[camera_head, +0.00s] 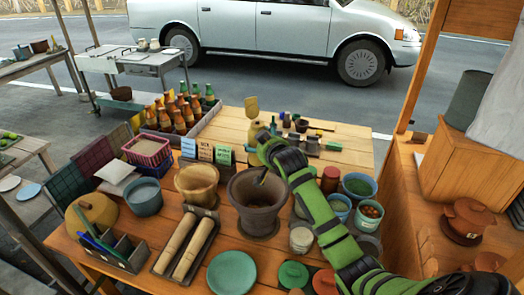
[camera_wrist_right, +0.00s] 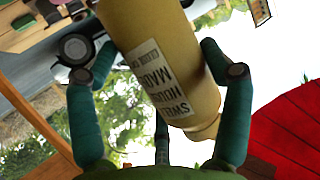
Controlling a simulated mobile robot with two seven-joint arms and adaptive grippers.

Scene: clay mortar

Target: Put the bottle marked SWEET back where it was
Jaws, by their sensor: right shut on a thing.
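The bottle marked SWEET is a yellow-tan bottle with a white label, seen close up in the wrist view (camera_wrist_right: 150,40). The label reads upside down there. My right gripper (camera_wrist_right: 160,75) has its fingers on both sides of the bottle. In the head view my right gripper (camera_head: 268,146) is above the table, behind the dark mortar, with the yellow bottle (camera_head: 252,131) just beyond it. The gripper hides part of the bottle. My left gripper is not in view.
A crate of several bottles (camera_head: 208,124) stands at the back left, with small cards (camera_head: 205,152) in front. A dark mortar (camera_head: 258,210) and a tan mortar (camera_head: 196,190) stand in the middle. Bowls and cups (camera_head: 340,208) crowd the right. Small items lie on the back board (camera_head: 235,128).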

